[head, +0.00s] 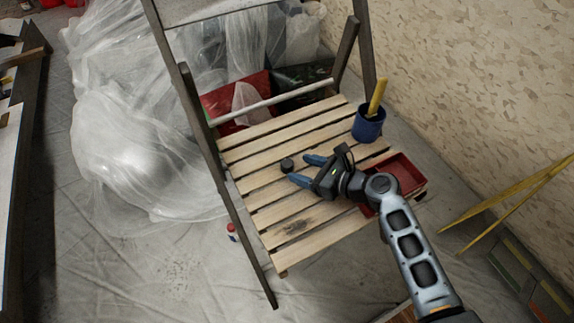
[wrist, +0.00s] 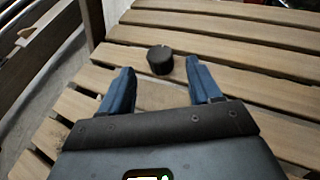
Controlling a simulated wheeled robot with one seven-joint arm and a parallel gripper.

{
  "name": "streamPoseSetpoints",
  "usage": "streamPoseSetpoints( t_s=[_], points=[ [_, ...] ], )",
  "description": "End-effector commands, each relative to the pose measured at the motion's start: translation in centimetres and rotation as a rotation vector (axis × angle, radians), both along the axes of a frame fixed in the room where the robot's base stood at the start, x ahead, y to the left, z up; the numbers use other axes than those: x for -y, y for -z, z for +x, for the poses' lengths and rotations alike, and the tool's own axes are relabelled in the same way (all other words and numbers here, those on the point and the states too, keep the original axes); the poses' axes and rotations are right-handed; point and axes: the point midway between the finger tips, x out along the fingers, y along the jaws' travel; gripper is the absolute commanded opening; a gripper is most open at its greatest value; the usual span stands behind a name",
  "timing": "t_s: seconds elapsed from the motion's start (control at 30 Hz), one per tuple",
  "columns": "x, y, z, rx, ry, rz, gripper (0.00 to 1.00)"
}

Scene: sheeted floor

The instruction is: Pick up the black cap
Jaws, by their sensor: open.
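The black cap (head: 287,165) is a small dark cylinder on the wooden slatted chair seat (head: 262,181), left of the middle of the seat. The cap looks clear of both fingers.
A blue cup (head: 367,127) with a yellow handle sticking out stands at the seat's back right. A red tray (head: 403,172) lies on the right side, partly hidden by my arm. The chair's dark frame (head: 215,170) rises along the left. Plastic sheeting (head: 140,150) covers things on the floor.

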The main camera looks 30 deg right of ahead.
Motion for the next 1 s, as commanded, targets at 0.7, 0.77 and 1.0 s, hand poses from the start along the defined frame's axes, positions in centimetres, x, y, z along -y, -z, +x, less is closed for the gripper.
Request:
streamPoseSetpoints(
  t_s=[0.7, 0.77, 1.0],
  points=[
    [-2.0, 1.7, 3.7, 0.001, -0.001, -0.002, 0.49],
    [-2.0, 1.7, 3.7, 0.001, -0.001, -0.002, 0.43],
    [-1.9, 1.7, 3.7, 0.001, -0.001, -0.002, 0.20]
  ],
)
